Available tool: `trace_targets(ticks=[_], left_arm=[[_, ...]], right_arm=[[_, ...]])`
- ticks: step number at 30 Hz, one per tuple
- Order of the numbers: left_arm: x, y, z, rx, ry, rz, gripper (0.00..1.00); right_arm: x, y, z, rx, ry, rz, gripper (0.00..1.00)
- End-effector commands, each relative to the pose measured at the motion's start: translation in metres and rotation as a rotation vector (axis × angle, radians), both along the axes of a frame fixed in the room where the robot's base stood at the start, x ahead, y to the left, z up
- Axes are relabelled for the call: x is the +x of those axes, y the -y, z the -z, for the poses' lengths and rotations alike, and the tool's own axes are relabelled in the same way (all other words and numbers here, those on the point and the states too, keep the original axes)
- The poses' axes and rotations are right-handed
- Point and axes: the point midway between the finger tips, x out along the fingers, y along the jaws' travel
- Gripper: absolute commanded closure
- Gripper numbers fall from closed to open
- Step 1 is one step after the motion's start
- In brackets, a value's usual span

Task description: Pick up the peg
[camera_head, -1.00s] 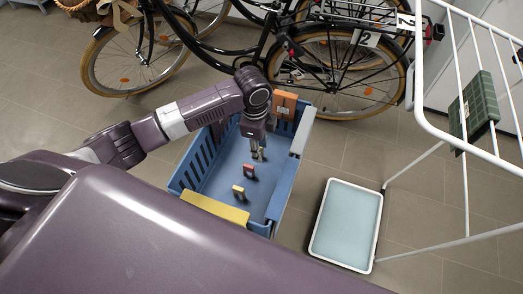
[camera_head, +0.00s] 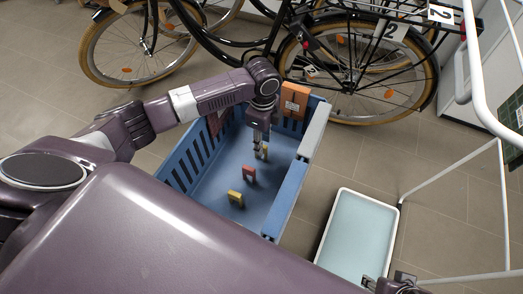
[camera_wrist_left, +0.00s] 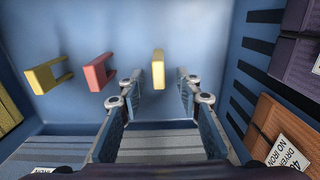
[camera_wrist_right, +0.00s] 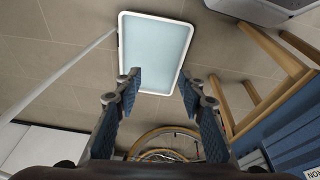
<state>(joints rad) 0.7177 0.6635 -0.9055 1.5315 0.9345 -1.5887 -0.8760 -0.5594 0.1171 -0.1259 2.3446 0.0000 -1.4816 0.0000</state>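Three small U-shaped pegs stand in a row in the blue crate (camera_head: 285,205). One yellow peg (camera_wrist_left: 158,70) is between the fingertips of my left gripper (camera_wrist_left: 159,77) in the left wrist view, with a gap visible at its right. In the head view this gripper (camera_head: 259,152) points down into the crate, partly covering that peg (camera_head: 266,153). My right gripper (camera_wrist_right: 160,80) is open and empty.
Orange boxes (camera_head: 294,100) sit at the crate's far end. A white-rimmed pale blue tray (camera_head: 358,240) lies on the floor at right, near a white drying rack (camera_head: 485,105). Bicycles (camera_head: 350,75) stand behind. Bare tiled floor separates crate and tray.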

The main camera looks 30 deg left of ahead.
Motion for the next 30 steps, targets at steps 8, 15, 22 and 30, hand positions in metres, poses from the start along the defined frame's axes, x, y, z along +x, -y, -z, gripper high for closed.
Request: trace_targets(ticks=[8,15,22,30], left_arm=[[-0.001,-0.002,0.020,0.001,-0.001,0.000,0.68],[-0.003,-0.004,0.052,0.002,0.000,0.000,0.68],[-0.002,-0.004,0.053,0.001,0.001,0.001,0.68],[-0.002,-0.004,0.053,0.001,0.001,0.001,0.92]], right_arm=[[-0.006,0.001,-0.023,0.001,0.015,0.001,0.63],[-0.009,0.002,-0.019,0.000,0.016,0.002,0.63],[-0.009,0.002,-0.019,0.000,0.016,0.002,0.63],[-0.009,0.002,-0.019,0.000,0.015,0.002,0.63]])
